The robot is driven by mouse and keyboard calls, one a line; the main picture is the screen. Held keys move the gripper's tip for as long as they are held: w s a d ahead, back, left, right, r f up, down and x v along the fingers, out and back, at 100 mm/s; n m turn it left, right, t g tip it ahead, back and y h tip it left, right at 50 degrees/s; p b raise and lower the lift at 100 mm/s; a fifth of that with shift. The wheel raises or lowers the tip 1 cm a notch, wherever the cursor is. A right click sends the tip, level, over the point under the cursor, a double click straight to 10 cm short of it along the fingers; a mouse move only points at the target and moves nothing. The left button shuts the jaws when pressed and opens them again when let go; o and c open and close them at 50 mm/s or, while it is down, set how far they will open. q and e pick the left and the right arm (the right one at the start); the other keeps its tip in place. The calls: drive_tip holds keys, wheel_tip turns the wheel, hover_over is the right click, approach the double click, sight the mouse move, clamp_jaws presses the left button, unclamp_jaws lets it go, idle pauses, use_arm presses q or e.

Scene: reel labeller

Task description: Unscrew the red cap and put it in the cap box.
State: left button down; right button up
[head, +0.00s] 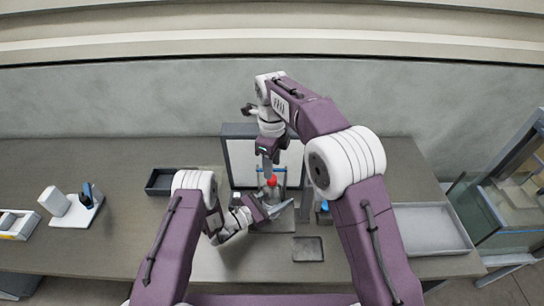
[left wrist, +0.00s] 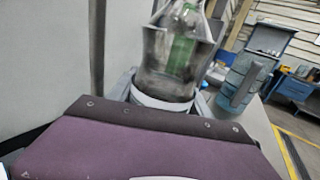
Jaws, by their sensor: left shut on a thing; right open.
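The red cap (head: 271,181) sits on top of a clear bottle near the middle of the table in the head view. The bottle (left wrist: 180,50), see-through with green on it, stands close ahead in the left wrist view; its cap is out of that picture. My left gripper (head: 276,209) comes in low and is shut on the bottle; its fingers are partly hidden. My right gripper (head: 269,170) points down from above, open, just over the red cap; whether it touches the cap cannot be told. A dark open box (head: 164,184), perhaps the cap box, lies to the left.
A pale upright panel with a dark frame (head: 240,160) stands behind the bottle. A small dark square tray (head: 308,249) lies in front. A blue-topped container (head: 325,207) is right of the bottle. A wide grey tray (head: 428,229) lies further right.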

wheel_tip(320, 180, down, 5)
drive_tip(key=shift+r, duration=0.1)
